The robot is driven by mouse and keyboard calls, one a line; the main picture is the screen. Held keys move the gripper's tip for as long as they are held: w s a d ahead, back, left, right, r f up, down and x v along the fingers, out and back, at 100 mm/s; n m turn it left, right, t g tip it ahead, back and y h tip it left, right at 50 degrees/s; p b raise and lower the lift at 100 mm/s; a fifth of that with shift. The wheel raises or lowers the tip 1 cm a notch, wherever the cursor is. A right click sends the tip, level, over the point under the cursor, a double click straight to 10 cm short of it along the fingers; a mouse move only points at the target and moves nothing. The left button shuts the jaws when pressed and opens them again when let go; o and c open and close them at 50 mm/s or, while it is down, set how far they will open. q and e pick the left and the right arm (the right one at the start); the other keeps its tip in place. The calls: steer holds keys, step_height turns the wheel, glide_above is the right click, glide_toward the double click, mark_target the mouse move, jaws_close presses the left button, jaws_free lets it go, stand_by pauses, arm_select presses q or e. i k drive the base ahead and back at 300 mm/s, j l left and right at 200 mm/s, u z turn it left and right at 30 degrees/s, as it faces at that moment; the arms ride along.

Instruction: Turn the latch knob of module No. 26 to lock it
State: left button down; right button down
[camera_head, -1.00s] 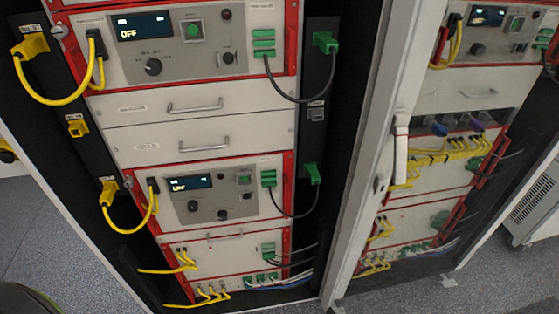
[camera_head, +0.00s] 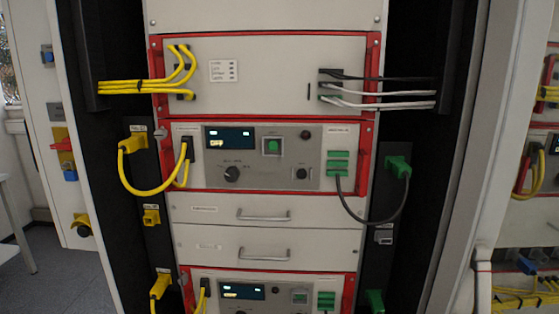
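A red-framed module (camera_head: 268,183) with a lit display reading OFF sits in the middle of the rack. A similar red-framed module (camera_head: 230,306) shows partly at the bottom edge. Small round metal latch knobs show at their left sides, an upper knob (camera_head: 161,135) and a lower knob (camera_head: 183,281). Yellow sockets with labels stand on the strip left of them; the numbers are too small to read, so I cannot tell which module is No. 26. Whether the knobs are turned is too small to tell. Neither of my grippers is in view.
A yellow cable (camera_head: 134,180) loops at the left and a dark cable (camera_head: 376,224) at the right of the middle module. Two drawers with handles (camera_head: 263,216) lie below it. A cabled red-framed panel (camera_head: 265,92) is above. A second rack (camera_head: 546,180) stands at the right.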

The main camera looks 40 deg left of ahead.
mark_target(162, 134)
steer(key=u, duration=1.6)
